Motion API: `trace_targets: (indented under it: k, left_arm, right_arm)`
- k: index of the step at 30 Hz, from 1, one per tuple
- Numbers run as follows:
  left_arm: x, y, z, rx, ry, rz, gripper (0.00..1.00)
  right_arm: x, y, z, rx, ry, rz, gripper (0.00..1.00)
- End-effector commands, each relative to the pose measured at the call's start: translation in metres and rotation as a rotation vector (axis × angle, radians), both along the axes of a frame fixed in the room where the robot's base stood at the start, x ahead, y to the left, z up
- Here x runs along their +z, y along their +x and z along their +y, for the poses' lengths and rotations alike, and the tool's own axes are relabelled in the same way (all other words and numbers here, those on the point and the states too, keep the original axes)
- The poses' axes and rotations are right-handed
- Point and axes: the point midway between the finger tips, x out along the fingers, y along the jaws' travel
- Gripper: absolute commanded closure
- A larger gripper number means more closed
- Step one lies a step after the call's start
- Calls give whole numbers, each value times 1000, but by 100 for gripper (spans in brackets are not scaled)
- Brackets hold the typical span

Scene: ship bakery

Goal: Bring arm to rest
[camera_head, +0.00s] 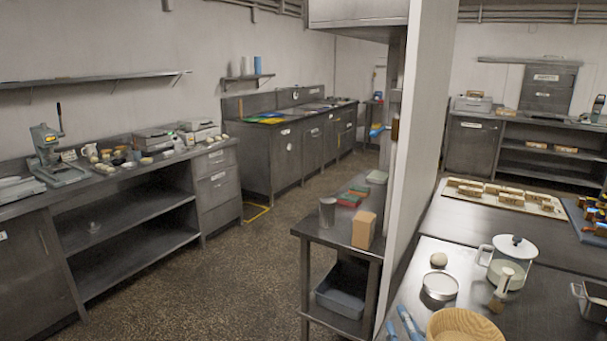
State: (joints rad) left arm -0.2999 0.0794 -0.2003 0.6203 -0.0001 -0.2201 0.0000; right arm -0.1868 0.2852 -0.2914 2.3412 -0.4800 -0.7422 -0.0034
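I cannot make out either of my grippers or arms in the head view. Two blue and white pieces (410,322) show at the bottom edge, on the near right worktop; they are cut off and I cannot tell what they are. No object is seen held.
The near right worktop (545,312) carries a glass jug (507,262), a round tin (439,286) and a wooden bowl (466,325). A white partition (420,130) stands beside a small side table (330,232). Counters (165,205) line the left; the speckled floor (235,285) between is clear.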

Motion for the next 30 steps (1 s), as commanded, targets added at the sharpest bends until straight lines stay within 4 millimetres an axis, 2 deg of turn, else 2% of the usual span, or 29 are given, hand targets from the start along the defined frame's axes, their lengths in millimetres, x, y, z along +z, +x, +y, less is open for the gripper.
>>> trace_targets:
  k: [1, 3, 6, 9, 15, 20, 26, 30]
  left_arm:
    - [0, 0, 0, 0, 0, 0, 68]
    - [0, 0, 0, 0, 0, 0, 68]
    - [0, 0, 0, 0, 0, 0, 68]
    - [0, 0, 0, 0, 0, 0, 68]
    - [0, 0, 0, 0, 0, 0, 68]
    - [0, 0, 0, 0, 0, 0, 68]
    - [0, -1, 0, 0, 0, 1, 68]
    - [0, 0, 0, 0, 0, 1, 68]
  right_arm:
    - [-35, -15, -10, -43, 55, 116, 72]
    - [-81, -40, -22, -99, 123, 280, 72]
    - [-138, -85, -29, -164, 206, 499, 72]
    - [-178, -129, -30, -209, 267, 679, 72]
    - [-225, -207, -22, -263, 347, 954, 72]
    - [-246, -265, -14, -289, 395, 1141, 72]
    - [-305, -255, -11, -294, 388, 1175, 72]
    - [-354, -252, -10, -297, 383, 1193, 72]
